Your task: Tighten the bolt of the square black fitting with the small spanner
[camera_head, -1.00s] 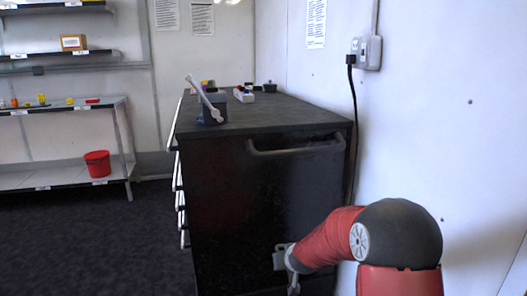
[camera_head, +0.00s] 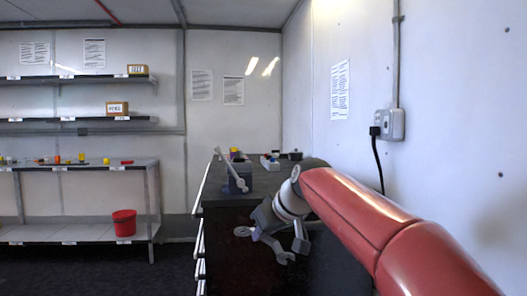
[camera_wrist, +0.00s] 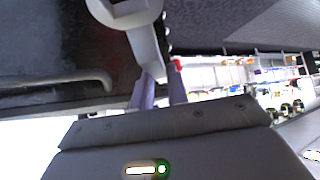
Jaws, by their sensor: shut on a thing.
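My gripper (camera_head: 262,234) is shut on a grey spanner (camera_head: 270,244), held in front of the dark cabinet's near face, below its top. One spanner end points left, the other down to the right. In the wrist view the spanner (camera_wrist: 146,42) runs up from between my fingertips (camera_wrist: 157,92), its large end at the top edge. A second spanner (camera_head: 231,168) leans in a dark block (camera_head: 239,178) on the cabinet top. A small black item (camera_head: 295,155) at the back of the top may be the square fitting; it is too small to tell, and no bolt can be made out.
The cabinet (camera_head: 235,225) stands by the right wall, with a socket and black cable (camera_head: 378,160) on it. Shelves and a red bucket (camera_head: 124,223) are at left.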

